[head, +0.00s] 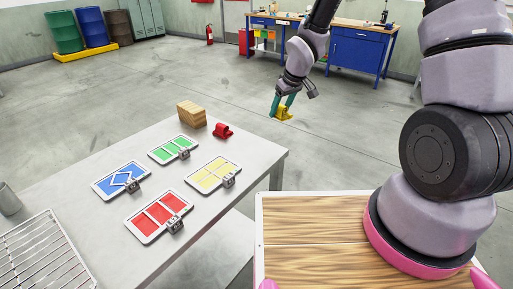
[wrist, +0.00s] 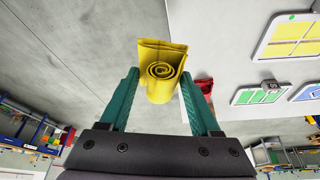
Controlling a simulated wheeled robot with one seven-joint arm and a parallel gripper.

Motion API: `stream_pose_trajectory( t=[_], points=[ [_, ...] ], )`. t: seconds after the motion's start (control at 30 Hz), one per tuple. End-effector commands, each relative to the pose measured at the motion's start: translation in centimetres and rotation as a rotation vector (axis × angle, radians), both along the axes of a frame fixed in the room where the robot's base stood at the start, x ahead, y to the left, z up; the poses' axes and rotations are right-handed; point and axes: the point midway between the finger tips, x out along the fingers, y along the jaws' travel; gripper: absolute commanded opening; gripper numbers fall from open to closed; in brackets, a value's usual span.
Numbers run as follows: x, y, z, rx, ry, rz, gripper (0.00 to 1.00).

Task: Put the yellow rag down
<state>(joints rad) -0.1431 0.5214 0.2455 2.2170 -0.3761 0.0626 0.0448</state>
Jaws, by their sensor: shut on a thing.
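The yellow rag (wrist: 160,72) is a rolled cloth with its spiral end facing the wrist camera. My gripper (wrist: 160,90) is shut on it, with one green finger on each side. In the head view my gripper (head: 283,106) holds the yellow rag (head: 285,114) in the air beyond the right far end of the grey table (head: 265,160). The rag appears over open floor there, clear of the tabletop.
On the table are a red rolled rag (head: 222,130), a wooden block stack (head: 191,113) and panels coloured blue (head: 110,178), green (head: 165,148), yellow (head: 222,170) and red (head: 150,222). A wire rack (head: 45,255) is at the near left. The table's right strip is bare.

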Motion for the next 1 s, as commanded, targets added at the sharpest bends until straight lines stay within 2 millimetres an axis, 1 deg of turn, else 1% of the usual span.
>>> stream_pose_trajectory(
  t=[0.03, 0.1, 0.2, 0.3, 0.37, 0.4, 0.5, 0.6, 0.77, 1.0],
  points=[
    [-0.8, 2.5, -0.4, 0.004, 0.002, 0.074, 0.03],
    [-1.8, 5.0, -0.7, 0.007, -0.001, 0.155, 0.03],
    [-2.9, 7.5, -1.0, 0.012, -0.003, 0.236, 0.03],
    [-3.5, 8.7, -1.5, 0.013, -0.003, 0.276, 0.03],
    [-3.7, 8.9, -2.4, 0.014, -0.002, 0.286, 0.03],
    [-3.7, 9.0, -3.2, 0.013, -0.001, 0.289, 0.03],
    [-3.7, 9.0, -5.2, 0.013, -0.002, 0.289, 0.03],
    [-3.6, 8.9, -6.6, 0.013, -0.003, 0.287, 0.03],
    [-3.5, 8.9, -7.7, 0.014, -0.004, 0.283, 0.03],
    [-3.6, 8.9, -10.9, 0.013, -0.003, 0.284, 0.03]
  ],
)
